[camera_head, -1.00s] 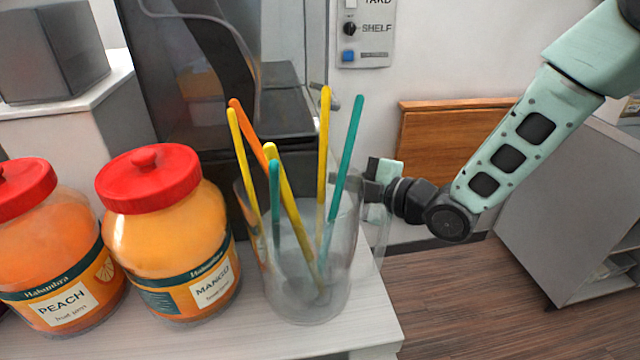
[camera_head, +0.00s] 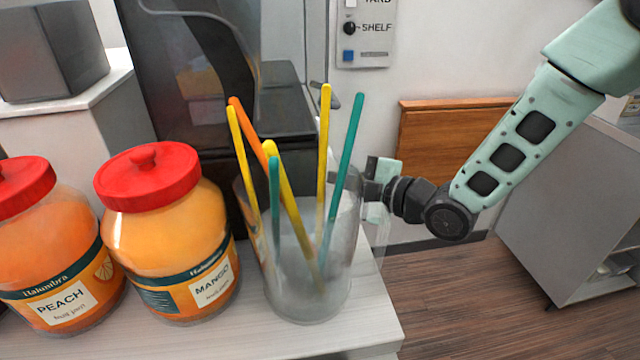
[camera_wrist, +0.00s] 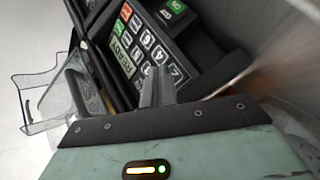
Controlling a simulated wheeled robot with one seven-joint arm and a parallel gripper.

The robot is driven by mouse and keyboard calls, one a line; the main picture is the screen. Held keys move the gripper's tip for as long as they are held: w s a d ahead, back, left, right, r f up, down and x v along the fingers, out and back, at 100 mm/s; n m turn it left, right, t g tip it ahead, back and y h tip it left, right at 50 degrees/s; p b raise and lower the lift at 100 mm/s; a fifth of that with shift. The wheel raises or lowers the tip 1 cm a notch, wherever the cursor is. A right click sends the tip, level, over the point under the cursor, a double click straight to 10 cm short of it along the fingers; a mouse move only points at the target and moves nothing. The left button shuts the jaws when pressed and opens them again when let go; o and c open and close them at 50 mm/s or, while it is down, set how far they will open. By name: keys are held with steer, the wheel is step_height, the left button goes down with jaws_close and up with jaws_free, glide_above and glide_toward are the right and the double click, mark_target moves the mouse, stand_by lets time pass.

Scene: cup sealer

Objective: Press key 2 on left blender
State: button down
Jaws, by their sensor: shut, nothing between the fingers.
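A dark keypad panel (camera_wrist: 145,45) fills the upper middle of the wrist view, with a small display reading READY (camera_wrist: 121,60). It has white number keys, red and green keys, and a separate green key (camera_wrist: 175,8) at the upper right. The panel appears tilted; I cannot make out key 2 for certain. My gripper (camera_wrist: 157,78) is shut and empty, its fingertips over or just before the keys; contact cannot be told. In the head view my gripper (camera_head: 370,182) is partly behind a clear jar, beside a dark machine (camera_head: 190,90). The keypad is not visible there.
The clear jar (camera_head: 308,300) of coloured sticks stands near the counter's right edge. Peach (camera_head: 60,245) and mango (camera_head: 170,235) jars with red lids stand left of it. A wall panel (camera_head: 365,30) hangs behind. Open floor (camera_head: 480,290) lies at the right.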

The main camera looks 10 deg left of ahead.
steer(key=shift+s+a+f+b, duration=0.1)
steer(key=shift+a+b, duration=0.2)
steer(key=shift+s+a+f+b, duration=0.1)
steer(key=shift+a+b, duration=0.25)
steer(key=shift+b, duration=0.05)
stand_by(0.6)
stand_by(0.4)
steer(key=shift+w+d+r, duration=0.2)
steer(key=shift+d+r, duration=0.05)
steer(key=shift+d, duration=0.45)
steer(key=shift+d, duration=0.1)
steer(key=shift+w+d+r, duration=0.2)
steer(key=shift+d+r, duration=0.05)
steer(key=shift+d, duration=0.5)
steer(key=shift+w+d+r, duration=0.25)
steer(key=shift+d, duration=0.45)
steer(key=shift+w+d+r, duration=0.2)
steer(key=shift+d+r, duration=0.05)
steer(key=shift+d, duration=0.5)
